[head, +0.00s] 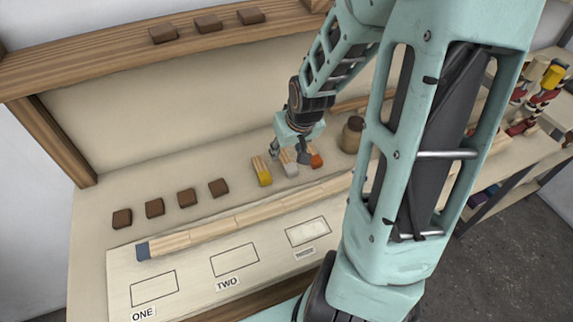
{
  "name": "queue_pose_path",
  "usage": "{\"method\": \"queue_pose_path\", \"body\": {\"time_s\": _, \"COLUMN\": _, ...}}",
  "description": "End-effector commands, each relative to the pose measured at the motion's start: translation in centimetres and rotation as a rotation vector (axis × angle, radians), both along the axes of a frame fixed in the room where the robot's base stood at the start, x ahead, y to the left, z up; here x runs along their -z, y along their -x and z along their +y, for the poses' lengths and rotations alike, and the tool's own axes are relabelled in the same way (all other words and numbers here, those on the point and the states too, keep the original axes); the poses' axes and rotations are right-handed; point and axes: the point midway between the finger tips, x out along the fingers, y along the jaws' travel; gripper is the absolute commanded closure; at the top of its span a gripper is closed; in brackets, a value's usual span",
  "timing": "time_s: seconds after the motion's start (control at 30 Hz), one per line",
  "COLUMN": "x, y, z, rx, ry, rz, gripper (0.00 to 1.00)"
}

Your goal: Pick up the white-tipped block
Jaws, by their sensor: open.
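The white-tipped block (290,168) lies on the bench in the head view, its white end toward the front. It sits between a yellow-tipped block (263,176) on the left and an orange-tipped block (314,160) on the right. My gripper (289,156) is open and is at the white-tipped block, with one finger toward each side of it. The back of the block is partly hidden by the gripper. I cannot tell whether the fingers touch it.
A brown jar (352,135) stands right of the blocks. Several brown blocks (186,198) lie to the left, and more sit on the shelf (100,58) above.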

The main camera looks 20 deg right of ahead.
Motion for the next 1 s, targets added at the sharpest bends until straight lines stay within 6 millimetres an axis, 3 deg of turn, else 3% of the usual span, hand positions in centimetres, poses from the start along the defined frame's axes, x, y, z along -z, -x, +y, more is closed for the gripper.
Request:
{"method": "queue_pose_path", "body": {"time_s": 0.2, "x": 3.3, "y": -1.2, "z": 0.0, "rx": -0.004, "ry": -0.002, "rz": 0.002, "gripper": 0.58}}
{"method": "queue_pose_path", "body": {"time_s": 0.33, "x": 4.3, "y": -1.6, "z": -0.1, "rx": -0.002, "ry": -0.001, "rz": 0.002, "gripper": 0.58}}
{"method": "queue_pose_path", "body": {"time_s": 1.0, "x": 4.8, "y": -1.8, "z": -0.1, "rx": 0.000, "ry": -0.001, "rz": 0.001, "gripper": 0.58}}
